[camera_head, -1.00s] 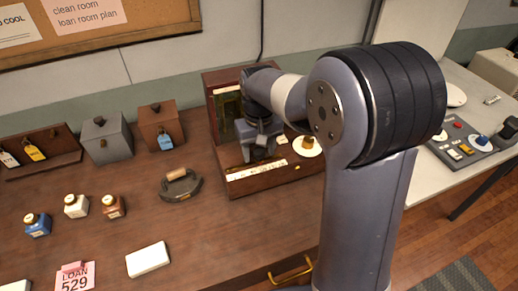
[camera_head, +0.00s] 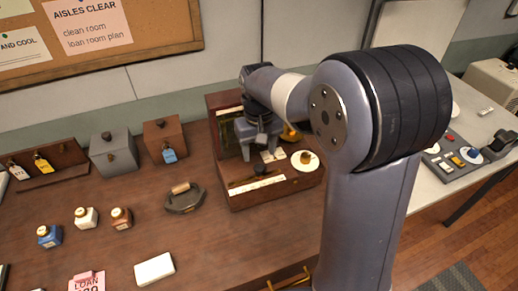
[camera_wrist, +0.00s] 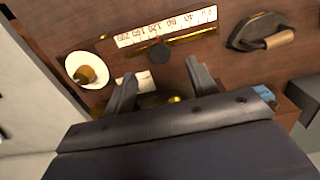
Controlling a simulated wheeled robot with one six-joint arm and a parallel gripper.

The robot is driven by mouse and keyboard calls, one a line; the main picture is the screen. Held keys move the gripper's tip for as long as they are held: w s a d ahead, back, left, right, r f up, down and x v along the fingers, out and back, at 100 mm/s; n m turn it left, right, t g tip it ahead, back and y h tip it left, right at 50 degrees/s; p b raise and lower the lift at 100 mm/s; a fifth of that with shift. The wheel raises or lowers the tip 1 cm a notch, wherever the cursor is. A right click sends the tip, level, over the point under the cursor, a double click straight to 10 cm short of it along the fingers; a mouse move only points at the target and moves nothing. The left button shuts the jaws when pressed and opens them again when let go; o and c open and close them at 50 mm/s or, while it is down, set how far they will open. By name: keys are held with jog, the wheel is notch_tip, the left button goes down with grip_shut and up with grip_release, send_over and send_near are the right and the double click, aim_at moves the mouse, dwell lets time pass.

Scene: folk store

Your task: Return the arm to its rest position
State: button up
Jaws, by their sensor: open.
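My arm reaches over the wooden table (camera_head: 110,205). My gripper (camera_head: 262,155) hangs above a wooden box with a scale strip (camera_head: 278,188) near the wall. In the wrist view my gripper (camera_wrist: 158,82) has its two fingers spread apart with nothing held between them. The scale box's printed strip (camera_wrist: 165,27) and a dark knob (camera_wrist: 159,52) lie beyond the fingertips.
A white dish with a brass piece (camera_head: 305,161) sits at the box's right. A dark iron with a wooden handle (camera_head: 185,197), several small bottles (camera_head: 86,217), a grey box (camera_head: 114,152) and a brown box (camera_head: 164,140) stand to the left. A control panel (camera_head: 465,155) is on the right table.

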aim_at(258, 168)
jog(key=shift+f, duration=0.15)
notch_tip(258, 168, down, 7)
jog(key=b, duration=0.6)
jog(key=shift+a, duration=0.25)
